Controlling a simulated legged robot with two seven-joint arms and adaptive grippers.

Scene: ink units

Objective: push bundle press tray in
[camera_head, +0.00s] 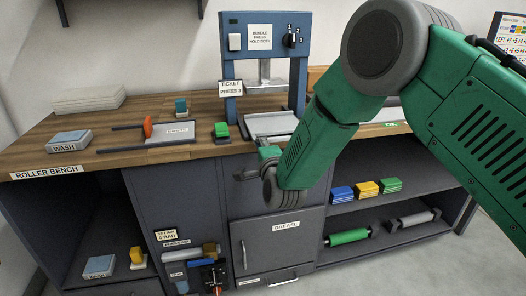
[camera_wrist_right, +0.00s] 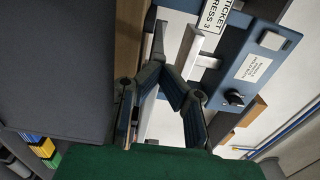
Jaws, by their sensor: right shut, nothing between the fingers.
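The blue bundle press (camera_head: 229,62) stands at the back of the wooden bench, with its pale platen (camera_head: 265,86) raised. The light grey press tray (camera_head: 270,123) lies under it at the bench's front; my right arm hides its right part. My right gripper (camera_head: 243,173) is shut and empty, just in front of the bench edge, near and below the tray's front. Whether it touches the tray cannot be told. In the right wrist view, my gripper's fingers (camera_wrist_right: 158,62) show before pale surfaces and the press frame (camera_wrist_right: 265,38). My left gripper is not in view.
A wash pad (camera_head: 69,140) lies at far left. Below are a grease drawer (camera_head: 286,228) and an open shelf (camera_head: 400,201) with coloured blocks and rollers.

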